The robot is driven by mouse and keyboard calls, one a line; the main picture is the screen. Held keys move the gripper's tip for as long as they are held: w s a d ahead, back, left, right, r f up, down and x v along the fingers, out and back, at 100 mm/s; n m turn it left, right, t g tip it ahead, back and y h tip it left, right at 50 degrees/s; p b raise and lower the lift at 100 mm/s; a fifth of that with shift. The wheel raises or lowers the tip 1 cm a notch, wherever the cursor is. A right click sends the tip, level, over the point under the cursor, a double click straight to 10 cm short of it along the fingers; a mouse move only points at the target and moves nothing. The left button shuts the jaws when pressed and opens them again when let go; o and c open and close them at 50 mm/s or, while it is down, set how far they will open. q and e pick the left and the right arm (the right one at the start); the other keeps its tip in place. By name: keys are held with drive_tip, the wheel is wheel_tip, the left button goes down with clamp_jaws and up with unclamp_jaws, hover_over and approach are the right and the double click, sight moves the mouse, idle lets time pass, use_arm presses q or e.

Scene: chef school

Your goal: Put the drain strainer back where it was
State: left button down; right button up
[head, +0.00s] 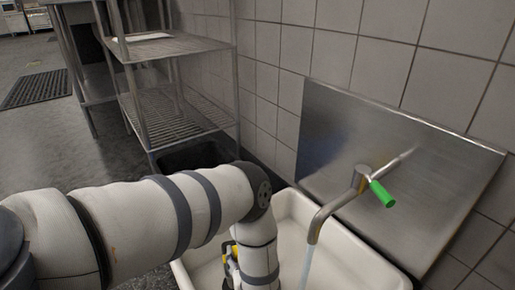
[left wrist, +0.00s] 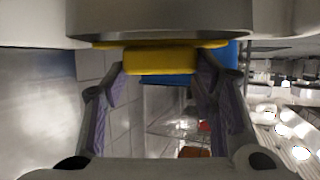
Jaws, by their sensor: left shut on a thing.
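My left arm comes in from the left in the head view and bends down into the white sink (head: 365,268). My left gripper is mostly hidden behind its wrist there; a small yellow and dark part (head: 232,262) shows beside the wrist. In the left wrist view my left gripper (left wrist: 162,68) is shut on a yellow piece (left wrist: 160,62), with blue behind it. I cannot tell from its shape whether this is the drain strainer. The drain opening is hidden in both views. My right gripper is not in view.
A metal faucet (head: 335,205) with a green handle (head: 381,193) reaches over the sink, and water runs from it. A steel panel (head: 390,150) leans behind on the tiled wall. A wire shelf rack (head: 172,115) stands left of the sink.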

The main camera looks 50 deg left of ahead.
use_arm(q)
wheel_tip(320, 180, down, 10)
drive_tip(key=b, duration=0.5)
drive_tip(key=shift+s+a+b, duration=0.1)
drive_tip(key=shift+b, duration=0.2)
drive_tip(key=shift+r, duration=0.15)
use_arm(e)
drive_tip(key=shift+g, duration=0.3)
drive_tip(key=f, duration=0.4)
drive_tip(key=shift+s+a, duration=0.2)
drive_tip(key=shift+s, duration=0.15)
use_arm(q)
drive_tip(key=c, duration=0.6)
unclamp_jaws()
drive_tip(key=shift+c, duration=0.2)
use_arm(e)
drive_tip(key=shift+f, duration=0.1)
use_arm(q)
drive_tip(key=shift+r, duration=0.1)
drive_tip(key=p+v, duration=0.5)
drive_tip(key=v, duration=0.7)
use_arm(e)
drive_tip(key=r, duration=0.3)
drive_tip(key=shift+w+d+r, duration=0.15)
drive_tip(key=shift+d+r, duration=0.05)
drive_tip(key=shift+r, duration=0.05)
